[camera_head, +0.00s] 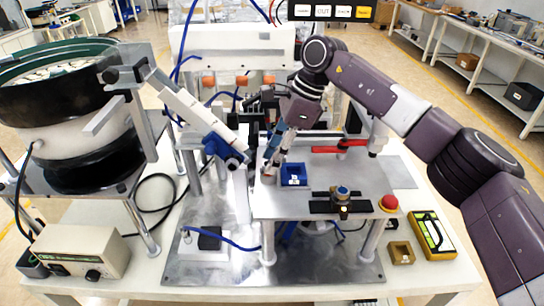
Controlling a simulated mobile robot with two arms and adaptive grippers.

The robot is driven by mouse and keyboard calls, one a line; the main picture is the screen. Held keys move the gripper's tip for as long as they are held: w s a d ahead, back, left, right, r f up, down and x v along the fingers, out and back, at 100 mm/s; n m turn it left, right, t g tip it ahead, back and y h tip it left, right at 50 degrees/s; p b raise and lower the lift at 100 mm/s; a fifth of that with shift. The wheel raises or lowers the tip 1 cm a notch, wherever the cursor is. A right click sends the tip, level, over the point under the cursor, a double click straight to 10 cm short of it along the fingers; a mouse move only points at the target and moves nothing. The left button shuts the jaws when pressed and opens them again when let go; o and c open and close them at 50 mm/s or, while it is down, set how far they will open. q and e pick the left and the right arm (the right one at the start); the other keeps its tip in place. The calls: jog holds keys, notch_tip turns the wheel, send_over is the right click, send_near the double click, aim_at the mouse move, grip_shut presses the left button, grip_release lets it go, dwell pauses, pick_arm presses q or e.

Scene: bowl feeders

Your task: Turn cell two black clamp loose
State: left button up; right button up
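My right arm reaches in from the right, over the back of the plate. My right gripper (272,152) points down at the plate's back left, behind the blue block and well away from the black clamp. Its fingers are small and partly merge with the machine parts, so their opening is unclear. My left gripper is not in view.
A blue square block (293,175) stands on the plate, with a red bar (338,146) behind it. A red button (389,203) is at the plate's right edge. A bowl feeder (75,110) and slanted white track stand left. The plate's right part is clear.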

jog(key=shift+o, duration=0.5)
jog(key=v, duration=1.2)
jog(key=shift+f, duration=0.1)
